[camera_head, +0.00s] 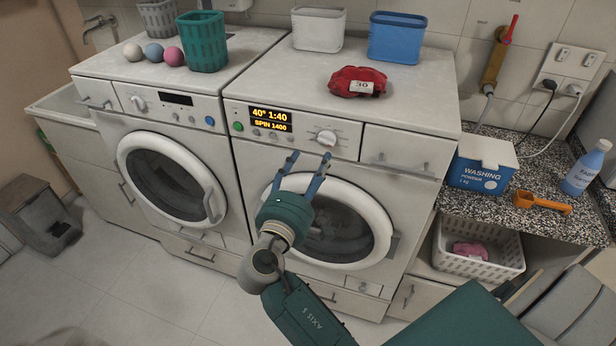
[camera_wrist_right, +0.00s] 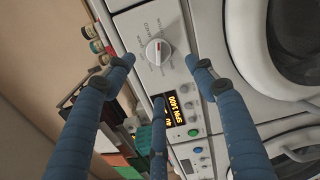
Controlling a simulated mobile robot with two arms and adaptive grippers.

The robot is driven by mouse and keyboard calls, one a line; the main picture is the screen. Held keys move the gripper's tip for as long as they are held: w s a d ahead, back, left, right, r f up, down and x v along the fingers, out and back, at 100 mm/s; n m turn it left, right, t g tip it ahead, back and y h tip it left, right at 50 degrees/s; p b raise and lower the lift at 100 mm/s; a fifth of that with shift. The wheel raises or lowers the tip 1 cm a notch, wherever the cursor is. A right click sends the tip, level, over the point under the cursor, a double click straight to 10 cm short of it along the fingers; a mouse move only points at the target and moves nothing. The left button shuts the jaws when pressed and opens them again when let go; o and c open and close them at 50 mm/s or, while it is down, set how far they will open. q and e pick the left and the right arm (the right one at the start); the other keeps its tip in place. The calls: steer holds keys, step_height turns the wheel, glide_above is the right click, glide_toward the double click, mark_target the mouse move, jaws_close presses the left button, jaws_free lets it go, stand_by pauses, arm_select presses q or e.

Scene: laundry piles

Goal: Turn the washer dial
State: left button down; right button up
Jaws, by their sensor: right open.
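The washer dial (camera_head: 326,137), a round white knob with printed marks around it, is on the front panel of the right washer (camera_head: 235,165), right of the lit display (camera_head: 271,120). The display reads 40°, 1:40 and SPIN 1400. My right gripper (camera_head: 310,160) is open and empty, its blue fingers pointing up just below the dial. In the right wrist view the dial (camera_wrist_right: 158,51) shows a red mark, between and beyond the spread fingertips (camera_wrist_right: 160,68); I see no contact. My left gripper is not in view.
A second washer (camera_head: 112,120) stands left. Baskets (camera_head: 393,40) and a red cloth bundle (camera_head: 355,80) tagged 30 sit on top. The right counter holds a washing powder box (camera_head: 480,165), an orange scoop (camera_head: 540,202) and a blue bottle (camera_head: 585,170).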

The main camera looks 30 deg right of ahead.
steer(key=shift+v, duration=0.85)
steer(key=shift+c, duration=0.3)
